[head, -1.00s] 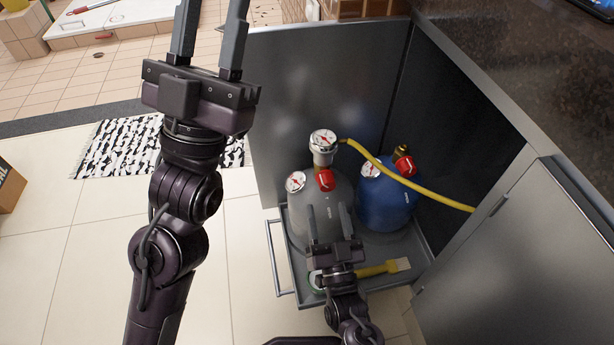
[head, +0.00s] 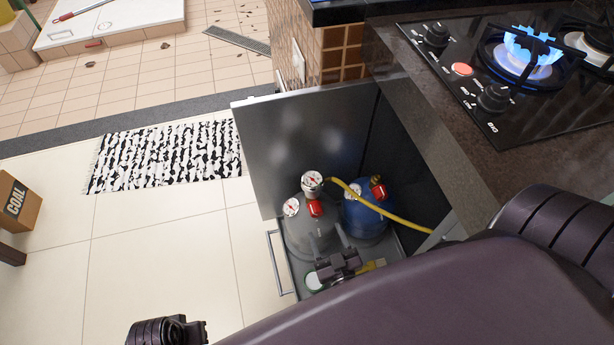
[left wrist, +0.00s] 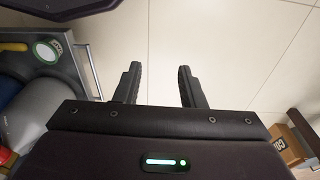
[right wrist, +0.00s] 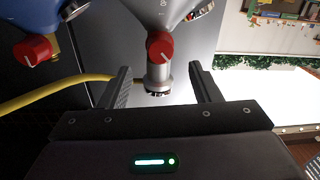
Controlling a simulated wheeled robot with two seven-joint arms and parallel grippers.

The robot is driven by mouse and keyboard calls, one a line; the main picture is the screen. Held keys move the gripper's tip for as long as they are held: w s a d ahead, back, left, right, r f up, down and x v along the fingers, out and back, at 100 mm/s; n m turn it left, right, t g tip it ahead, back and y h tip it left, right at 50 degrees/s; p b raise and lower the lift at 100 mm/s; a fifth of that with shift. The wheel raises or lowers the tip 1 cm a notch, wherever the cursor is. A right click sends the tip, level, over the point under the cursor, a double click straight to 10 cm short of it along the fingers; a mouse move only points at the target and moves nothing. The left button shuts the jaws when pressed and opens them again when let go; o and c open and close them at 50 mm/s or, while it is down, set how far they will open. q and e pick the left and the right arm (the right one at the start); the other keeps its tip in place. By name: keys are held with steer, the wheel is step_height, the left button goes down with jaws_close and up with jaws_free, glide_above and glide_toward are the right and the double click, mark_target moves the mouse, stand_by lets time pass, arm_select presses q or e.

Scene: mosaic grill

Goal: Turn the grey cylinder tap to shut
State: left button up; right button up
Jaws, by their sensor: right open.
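The grey cylinder (head: 303,238) stands upright in the open metal drawer, with a red tap (head: 315,208) below a regulator with a white gauge (head: 312,182). My right gripper (head: 325,230) is low in front of it, open and empty. In the right wrist view the grey cylinder's red tap (right wrist: 160,48) shows just beyond the gap between the fingertips (right wrist: 160,72), apart from both. The picture there looks upside down. My left gripper (left wrist: 158,72) is open and empty above the floor, with the grey cylinder (left wrist: 42,108) to its left in the left wrist view.
A blue cylinder (head: 365,218) with its own red tap (head: 378,193) stands right beside the grey one. A yellow hose (head: 400,217) runs from the regulator to the right. The drawer handle (head: 275,262) juts left. The hob burner (head: 533,45) is lit.

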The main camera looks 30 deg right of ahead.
mark_target(318, 215)
steer(key=w, duration=0.3)
steer(key=w+d, duration=0.1)
steer(key=w, duration=0.3)
steer(key=shift+w+d+b, duration=0.15)
steer(key=shift+d+b, duration=0.05)
steer(key=shift+b, duration=0.2)
arm_select(q)
step_height(318, 215, up, 2)
steer(key=shift+d+r, duration=0.1)
arm_select(e)
steer(key=c, duration=1)
steer(key=shift+m, duration=1)
steer(key=shift+m+p, duration=0.3)
steer(key=shift+m, duration=0.9)
arm_select(q)
steer(key=shift+w+f, duration=0.3)
steer(key=shift+f, duration=0.4)
arm_select(e)
steer(key=o, duration=1)
